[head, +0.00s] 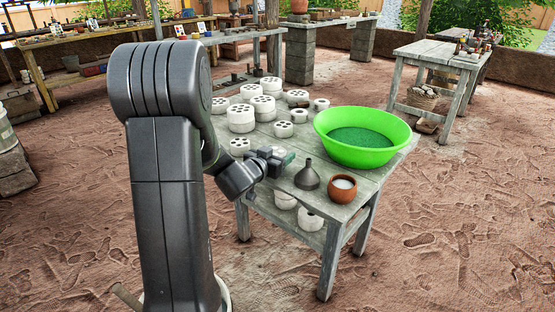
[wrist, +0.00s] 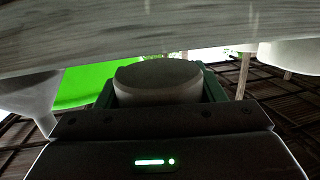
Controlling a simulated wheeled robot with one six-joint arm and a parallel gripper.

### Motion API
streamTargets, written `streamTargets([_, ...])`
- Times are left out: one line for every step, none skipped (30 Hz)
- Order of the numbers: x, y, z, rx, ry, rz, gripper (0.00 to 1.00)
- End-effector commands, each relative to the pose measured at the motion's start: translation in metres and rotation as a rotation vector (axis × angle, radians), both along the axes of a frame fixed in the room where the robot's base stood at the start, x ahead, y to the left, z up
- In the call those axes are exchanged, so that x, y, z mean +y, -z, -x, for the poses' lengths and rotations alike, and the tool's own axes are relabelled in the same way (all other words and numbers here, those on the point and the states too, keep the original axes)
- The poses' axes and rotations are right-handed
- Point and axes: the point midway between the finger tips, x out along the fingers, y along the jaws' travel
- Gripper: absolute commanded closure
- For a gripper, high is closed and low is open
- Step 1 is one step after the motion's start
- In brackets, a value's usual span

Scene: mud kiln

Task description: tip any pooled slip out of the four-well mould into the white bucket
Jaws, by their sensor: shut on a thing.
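Several white round moulds with holes (head: 240,120) stand on the table behind my gripper. A whitish bucket-like container (head: 4,135) is cut off at the left edge of the head view.
A bright green basin (head: 340,148) of dark green contents, a grey funnel (head: 307,179) and a clay pot (head: 342,195) stand right of my gripper. More white moulds (head: 309,219) sit on the lower shelf. The dirt floor in front is mostly clear.

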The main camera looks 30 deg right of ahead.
Motion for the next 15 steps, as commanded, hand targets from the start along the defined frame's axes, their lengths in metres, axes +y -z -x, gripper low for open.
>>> streamTargets([0.000,-0.019,0.000,-0.004,0.000,0.003,0.58])
streamTargets([0.000,-0.026,0.000,-0.004,0.000,0.002,0.58])
streamTargets([0.000,-0.034,0.000,-0.004,0.000,0.002,0.58])
streamTargets([0.000,-0.040,0.000,-0.004,0.000,0.003,0.58])
streamTargets([0.000,-0.046,0.000,-0.003,0.000,0.002,0.58])
streamTargets([0.000,-0.053,0.000,-0.003,0.000,0.002,0.58])
streamTargets([0.000,-0.058,0.000,-0.004,0.000,0.003,0.58])
streamTargets([0.000,-0.062,0.000,-0.004,0.000,0.003,0.58])
streamTargets([-0.001,-0.067,0.000,-0.002,0.000,0.002,0.58])
streamTargets([0.000,-0.070,0.000,-0.002,0.000,0.001,0.58])
streamTargets([0.000,-0.073,0.000,-0.002,0.000,0.000,0.58])
streamTargets([0.000,-0.076,0.000,-0.001,0.000,0.000,0.58])
streamTargets([0.000,-0.079,0.000,-0.001,0.000,0.000,0.58])
streamTargets([0.000,-0.081,0.000,0.000,0.000,0.001,0.58])
streamTargets([0.000,-0.084,0.000,0.000,0.000,0.001,0.58])
